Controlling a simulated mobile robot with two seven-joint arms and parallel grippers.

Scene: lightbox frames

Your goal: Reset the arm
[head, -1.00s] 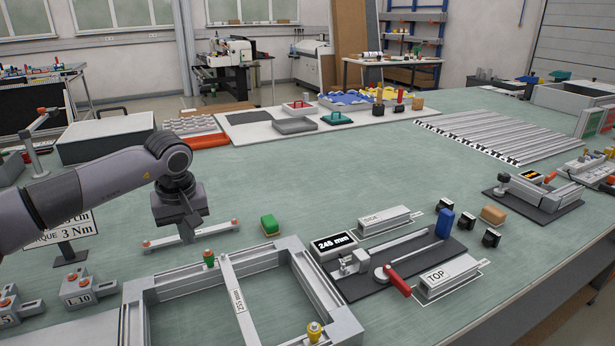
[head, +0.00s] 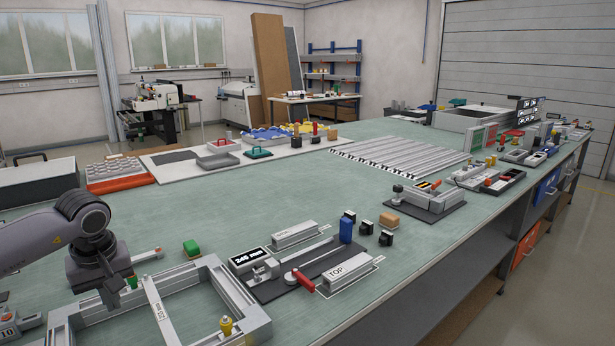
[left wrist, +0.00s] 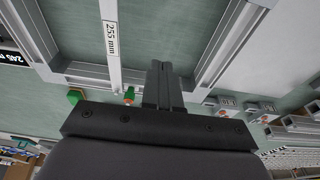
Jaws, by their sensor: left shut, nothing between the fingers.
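My left gripper (head: 110,289) is at the lower left of the head view, above the left side of the aluminium frame (head: 236,300). In the left wrist view its fingers (left wrist: 162,84) are together with nothing between them. A crossbar (head: 160,312) labelled 255 mm spans the frame; it also shows in the left wrist view (left wrist: 111,50). My right gripper is in neither view.
A fixture plate (head: 300,268) with a red handle lies right of the frame, beside a TOP-labelled profile (head: 350,272).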

